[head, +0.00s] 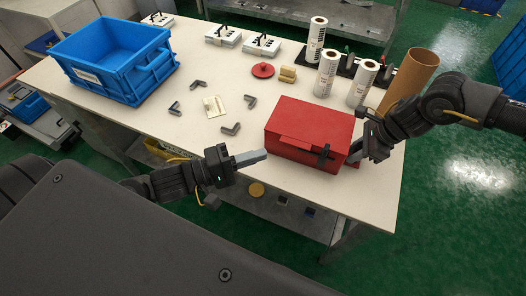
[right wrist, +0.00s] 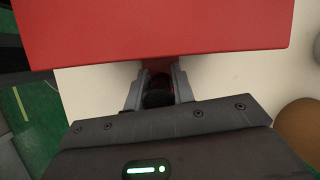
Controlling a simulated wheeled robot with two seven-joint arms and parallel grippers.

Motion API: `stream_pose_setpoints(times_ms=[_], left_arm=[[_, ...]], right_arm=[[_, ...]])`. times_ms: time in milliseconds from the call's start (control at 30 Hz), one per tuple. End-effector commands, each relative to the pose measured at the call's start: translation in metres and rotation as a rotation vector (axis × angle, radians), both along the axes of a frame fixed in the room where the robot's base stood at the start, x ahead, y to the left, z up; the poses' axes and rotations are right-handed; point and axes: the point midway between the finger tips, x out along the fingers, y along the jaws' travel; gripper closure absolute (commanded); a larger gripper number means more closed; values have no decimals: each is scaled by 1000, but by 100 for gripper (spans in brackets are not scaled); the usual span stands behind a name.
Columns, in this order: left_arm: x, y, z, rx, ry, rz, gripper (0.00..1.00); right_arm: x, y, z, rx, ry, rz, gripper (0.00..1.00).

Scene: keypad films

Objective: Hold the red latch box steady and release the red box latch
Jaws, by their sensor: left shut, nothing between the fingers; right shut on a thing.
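The red latch box (head: 305,125) stands closed on the right front of the white table. Its black latch (head: 323,158) is on the front face, toward the right. My right gripper (head: 356,150) is at the box's right side, shut on a dark handle-like part. In the right wrist view the fingers close around this dark part (right wrist: 158,92), just below the red box (right wrist: 160,30); its exact shape is hard to make out. My left gripper (head: 264,154) is shut and empty, its tips close to the box's left front corner. Whether they touch is unclear.
A blue crate (head: 150,78) stands at the table's back left. Grey brackets (head: 230,129), a cream plate (head: 214,106) and a red disc (head: 263,70) lie mid-table. White rolls (head: 326,72) and a brown tube (head: 408,78) stand behind the box.

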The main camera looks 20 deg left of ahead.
Motion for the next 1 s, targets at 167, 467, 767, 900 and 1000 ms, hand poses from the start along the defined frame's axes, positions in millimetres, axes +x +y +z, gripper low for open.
stream_pose_setpoints(times_ms=[167,467,767,900,1000], left_arm=[[0,0,0,0,0,0,100],[0,0,0,0,0,1,100],[0,0,0,0,0,1,100],[0,0,0,0,0,1,100],[0,0,0,0,0,1,100]], right_arm=[[1,0,0,0,-2,-1,99],[1,0,0,0,-1,-2,64],[0,0,0,0,-1,-1,50],[1,-1,3,0,-1,-1,50],[1,-4,9,-1,-1,-3,50]])
